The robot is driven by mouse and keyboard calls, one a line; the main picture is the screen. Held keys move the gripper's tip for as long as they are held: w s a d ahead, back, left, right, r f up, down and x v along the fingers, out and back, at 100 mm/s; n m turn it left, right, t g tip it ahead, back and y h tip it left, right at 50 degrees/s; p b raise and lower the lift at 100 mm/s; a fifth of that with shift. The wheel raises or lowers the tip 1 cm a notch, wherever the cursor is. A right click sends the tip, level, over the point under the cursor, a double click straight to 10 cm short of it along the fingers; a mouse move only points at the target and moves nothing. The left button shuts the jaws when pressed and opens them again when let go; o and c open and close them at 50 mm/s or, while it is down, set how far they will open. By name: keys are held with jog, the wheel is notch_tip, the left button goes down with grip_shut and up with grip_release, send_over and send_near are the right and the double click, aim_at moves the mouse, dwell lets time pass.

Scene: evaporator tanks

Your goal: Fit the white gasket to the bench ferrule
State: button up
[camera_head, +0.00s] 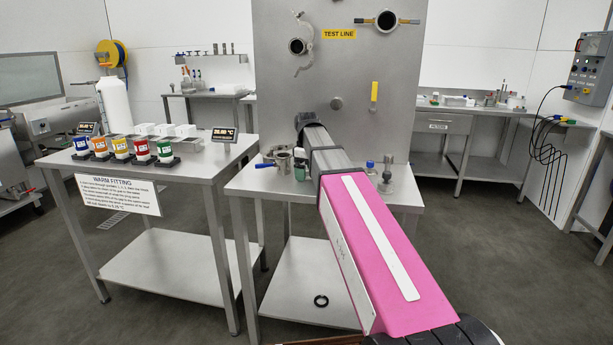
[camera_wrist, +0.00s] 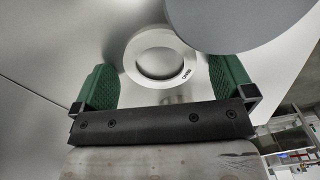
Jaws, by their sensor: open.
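In the wrist view, a flat white ring, which looks like the white gasket (camera_wrist: 136,72), shows small dark lettering on its right side. It lies beyond my gripper (camera_wrist: 165,72), between the two green-padded fingers, which are open and apart. A grey disc (camera_wrist: 240,18) covers part of the ring's upper right. I cannot tell whether the ring lies on the bench or on a fitting. In the head view, my arm reaches over the small bench (camera_head: 245,183) and hides most of my gripper. The bench ferrule cannot be made out for certain.
A metal fitting with a blue handle (camera_head: 283,160) stands on the bench left of my arm. Metal fittings with a blue cap (camera_head: 370,168) stand to the right. The test line panel (camera_head: 335,70) rises behind. A black ring (camera_head: 321,301) lies on the lower shelf.

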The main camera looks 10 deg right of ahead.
jog(key=c, duration=0.9)
jog(key=shift+r, duration=0.4)
notch_tip(320, 180, up, 3)
jog(key=shift+r, duration=0.1)
jog(key=s+a+r, duration=0.7)
jog(key=a, duration=0.2)
jog(key=w+r+n, duration=0.1)
jog(key=w, duration=0.2)
jog(key=w+r, duration=0.1)
jog(key=w, duration=0.3)
jog(key=w+d+r+n, duration=0.1)
jog(key=w, duration=0.2)
jog(key=shift+w+r+n, duration=0.1)
jog(key=shift+w+n, duration=0.2)
jog(key=shift+w, duration=0.05)
